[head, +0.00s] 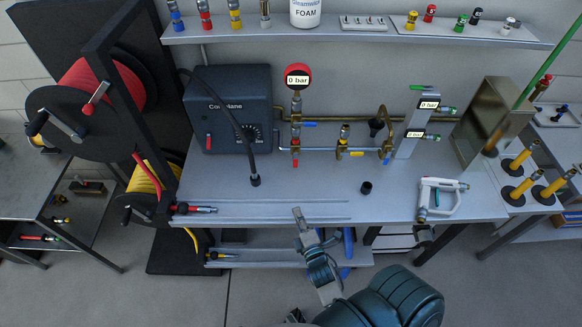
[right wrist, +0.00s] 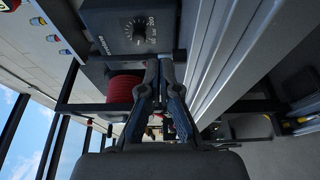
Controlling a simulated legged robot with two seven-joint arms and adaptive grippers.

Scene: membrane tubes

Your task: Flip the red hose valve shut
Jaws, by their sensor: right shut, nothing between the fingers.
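A small valve with a red handle (head: 295,163) sits on the pipework under the round red gauge (head: 298,76), which reads 0 bar. The handle hangs straight down, across the level pipe. A red hose runs from the reel (head: 95,80) at the left to a red-ended fitting (head: 195,209) on the bench's front left. My right gripper (head: 299,214) is shut and empty over the bench's front edge, well below and apart from the valve. Its closed fingers also show in the right wrist view (right wrist: 159,65), where I do not see the valve. My left gripper is not in view.
A valve with a yellow handle (head: 356,154) and one with a blue handle (head: 308,124) are close to the red one. A white frame-shaped tool (head: 440,198) lies at the right.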

